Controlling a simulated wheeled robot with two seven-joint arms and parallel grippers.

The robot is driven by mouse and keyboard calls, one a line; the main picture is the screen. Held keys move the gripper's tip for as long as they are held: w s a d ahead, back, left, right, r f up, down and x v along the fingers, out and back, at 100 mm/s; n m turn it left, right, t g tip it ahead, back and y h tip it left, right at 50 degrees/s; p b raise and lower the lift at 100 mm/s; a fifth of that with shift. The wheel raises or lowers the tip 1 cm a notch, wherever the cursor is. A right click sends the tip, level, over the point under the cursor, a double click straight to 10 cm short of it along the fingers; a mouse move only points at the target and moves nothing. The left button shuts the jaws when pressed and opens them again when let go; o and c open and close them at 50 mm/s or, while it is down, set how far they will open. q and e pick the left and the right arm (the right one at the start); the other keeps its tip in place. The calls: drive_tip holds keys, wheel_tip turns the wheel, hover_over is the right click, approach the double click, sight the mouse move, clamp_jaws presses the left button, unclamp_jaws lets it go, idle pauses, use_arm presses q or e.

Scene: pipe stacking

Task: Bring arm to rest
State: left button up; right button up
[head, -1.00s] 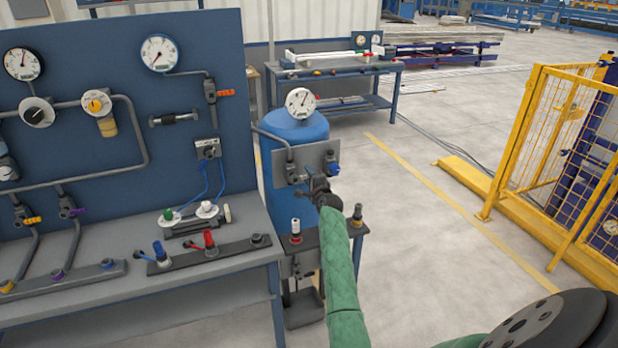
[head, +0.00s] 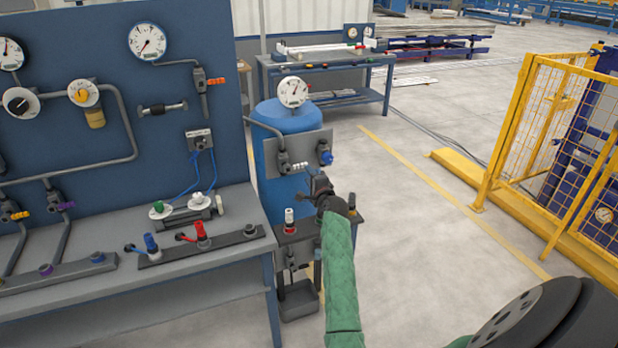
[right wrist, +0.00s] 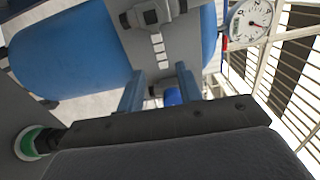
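My right gripper (head: 314,186) is in front of the blue tank (head: 278,160), just below the grey plate (head: 290,152) with its fittings. In the right wrist view its two fingers (right wrist: 160,88) stand apart, with a blue knob (right wrist: 172,97) visible beyond the gap. I see nothing held between them. The green-sleeved right arm (head: 340,275) reaches up from the bottom of the head view. A fitting with a blue end (head: 326,157) sits on the plate's right side, above the gripper. My left gripper is not in view.
A small stand (head: 302,237) with a white-and-red fitting (head: 289,220) is close to the gripper. A workbench (head: 190,270) with a blue gauge panel (head: 200,130) stands on the left. A yellow fence (head: 490,150) is on the right. Open floor (head: 430,240) lies between.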

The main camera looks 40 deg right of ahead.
idle(0.3)
drive_tip(key=s+a+f+n+g+y, duration=0.3)
drive_tip(key=s+a+f+n, duration=0.4)
drive_tip(key=s+a, duration=0.35)
drive_tip(key=s+a+f+n+g+y, duration=0.2)
drive_tip(key=s+a+f+n+g, duration=0.2)
drive_tip(key=s+a+f+n, duration=0.45)
drive_tip(key=s+a+n+g, duration=0.25)
drive_tip(key=s+a, duration=0.25)
drive_tip(key=s, duration=0.5)
drive_tip(key=s+a+f+n+g, duration=0.1)
drive_tip(key=s+a+n+g, duration=0.3)
drive_tip(key=s, duration=0.6)
drive_tip(key=s+a+n, duration=0.1)
drive_tip(key=s+a, duration=0.6)
drive_tip(key=s, duration=0.3)
wheel_tip(320, 180, down, 24)
drive_tip(key=w+a+g, duration=0.1)
drive_tip(key=w+a, duration=0.1)
drive_tip(key=s+f, duration=0.3)
drive_tip(key=f, duration=0.8)
drive_tip(key=s+f+g, duration=0.1)
drive_tip(key=s+f, duration=0.3)
drive_tip(key=f, duration=0.7)
drive_tip(key=shift+s, duration=0.2)
